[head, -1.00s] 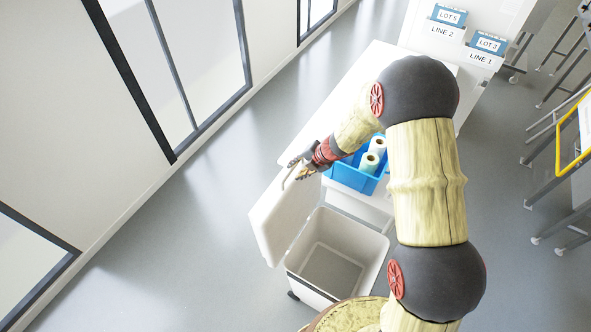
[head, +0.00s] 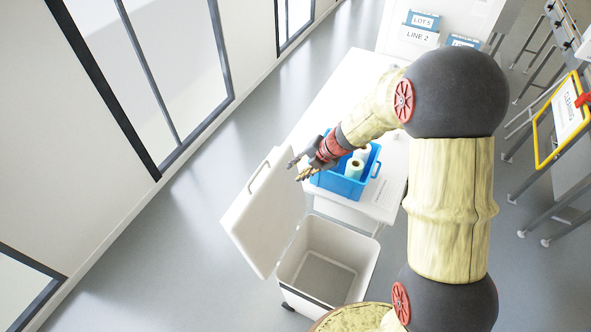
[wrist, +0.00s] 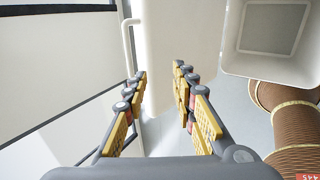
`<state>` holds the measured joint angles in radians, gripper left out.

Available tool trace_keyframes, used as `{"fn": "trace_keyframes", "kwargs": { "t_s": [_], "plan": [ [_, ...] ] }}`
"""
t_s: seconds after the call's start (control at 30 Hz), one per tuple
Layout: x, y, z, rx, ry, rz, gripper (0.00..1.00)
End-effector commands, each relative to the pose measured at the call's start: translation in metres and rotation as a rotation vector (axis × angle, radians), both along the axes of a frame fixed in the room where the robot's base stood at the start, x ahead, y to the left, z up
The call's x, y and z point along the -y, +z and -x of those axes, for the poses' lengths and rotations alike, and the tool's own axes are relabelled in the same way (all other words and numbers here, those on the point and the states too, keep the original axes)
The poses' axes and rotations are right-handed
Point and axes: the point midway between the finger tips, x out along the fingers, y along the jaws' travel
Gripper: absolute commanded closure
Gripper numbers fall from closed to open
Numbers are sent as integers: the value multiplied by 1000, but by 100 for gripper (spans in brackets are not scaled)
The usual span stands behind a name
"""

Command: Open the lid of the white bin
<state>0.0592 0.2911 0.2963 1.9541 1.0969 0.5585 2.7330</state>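The white bin (head: 287,270) stands on the floor with its lid (head: 262,222) swung up and open to the left. The bin's inside is visible and looks empty. A handle (head: 258,178) sits on the lid's upper edge. My gripper (head: 298,168) is to the right of the handle, apart from it, with its fingers spread and empty. In the wrist view the open fingers (wrist: 160,95) have nothing between them. The lid (wrist: 180,35) lies beyond them, its handle (wrist: 127,42) is at upper left, and the bin (wrist: 228,45) is at upper right.
A blue crate (head: 345,188) with white rolls (head: 355,168) stands on a white table (head: 378,205) behind the bin. A yellow-framed sign (head: 541,150) and metal racks stand at right. A windowed wall runs along the left, with clear floor before it.

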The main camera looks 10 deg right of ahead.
Motion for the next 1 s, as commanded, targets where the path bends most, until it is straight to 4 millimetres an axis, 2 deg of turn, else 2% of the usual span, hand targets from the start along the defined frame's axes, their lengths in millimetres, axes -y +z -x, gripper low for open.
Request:
{"fn": "trace_keyframes", "kwargs": {
  "t_s": [0.23,0.37,0.43,0.57,0.73,1.0],
  "plan": [
    [0,0,0,13,23,9,88],
    [-2,0,1,73,142,46,96],
    [-3,0,4,123,259,80,100],
    [-5,-7,22,220,536,155,100],
    [-5,-14,54,345,928,237,100],
    [2,-5,105,608,1582,362,100]
  ]
}}
